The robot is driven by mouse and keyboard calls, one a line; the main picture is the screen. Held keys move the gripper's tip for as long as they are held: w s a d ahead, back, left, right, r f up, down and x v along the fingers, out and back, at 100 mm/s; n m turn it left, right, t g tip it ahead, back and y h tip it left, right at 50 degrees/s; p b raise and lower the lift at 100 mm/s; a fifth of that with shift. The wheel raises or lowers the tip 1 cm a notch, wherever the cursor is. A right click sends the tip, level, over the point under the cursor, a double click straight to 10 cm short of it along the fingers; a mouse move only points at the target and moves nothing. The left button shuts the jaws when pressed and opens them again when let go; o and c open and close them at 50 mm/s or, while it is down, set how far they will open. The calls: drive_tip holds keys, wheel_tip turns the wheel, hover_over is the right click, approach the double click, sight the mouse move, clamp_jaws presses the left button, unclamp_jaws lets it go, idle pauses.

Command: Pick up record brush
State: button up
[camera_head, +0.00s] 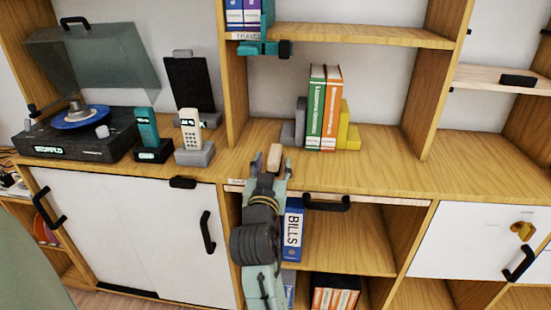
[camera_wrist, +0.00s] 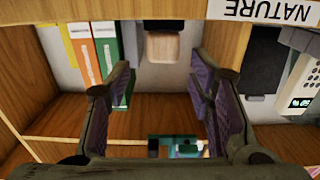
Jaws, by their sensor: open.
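The record brush appears to be the small light wooden block (camera_head: 274,157) on the cabinet top, in front of the books. In the wrist view the block (camera_wrist: 163,46) has a dark part along its upper picture edge. My gripper (camera_head: 268,172) is open, with its fingers pointing at the block from the front edge of the cabinet. In the wrist view the block lies just beyond the open gripper (camera_wrist: 160,82), roughly centred between the fingers. I see no contact. The near end of the block is partly hidden by my gripper in the head view.
Green and orange books (camera_head: 323,108) with grey and yellow bookends stand behind. Two cordless phones (camera_head: 191,132) and a turntable (camera_head: 78,130) are to the left. A shelf (camera_head: 360,36) hangs above. The cabinet top (camera_head: 385,165) right of the block is clear.

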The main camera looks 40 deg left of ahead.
sight(275, 159)
drive_tip(key=x, duration=0.3)
drive_tip(key=p+x, duration=0.1)
drive_tip(key=x, duration=0.1)
drive_tip(key=shift+s+a+f, duration=0.1)
drive_tip(key=shift+s+f, duration=0.05)
drive_tip(key=shift+f, duration=0.25)
drive_tip(key=shift+c, duration=0.4)
clamp_jaws()
